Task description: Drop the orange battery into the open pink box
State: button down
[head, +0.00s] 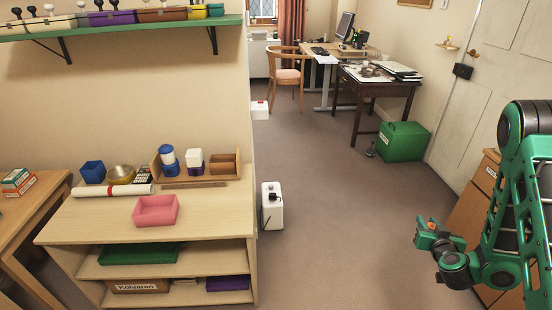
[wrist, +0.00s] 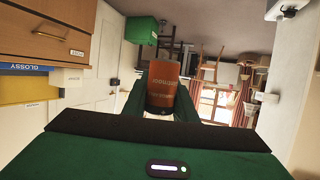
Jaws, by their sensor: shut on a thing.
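The orange battery (wrist: 162,86) is a cylinder with dark lettering, held between my green fingers in the wrist view. My gripper (head: 428,234) is shut on it. In the head view my gripper is at the right, over the open floor, far from the pink box. The open pink box (head: 157,222) sits near the front of the light wooden shelf unit's top at the left. Its inside looks empty.
A wall shelf (head: 120,27) hangs above. Carpet lies clear between the unit and my arm.

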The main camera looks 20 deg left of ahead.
aim_at(161, 213)
jog(key=u, duration=1.35)
jog(key=i, duration=1)
jog(key=u, duration=0.05)
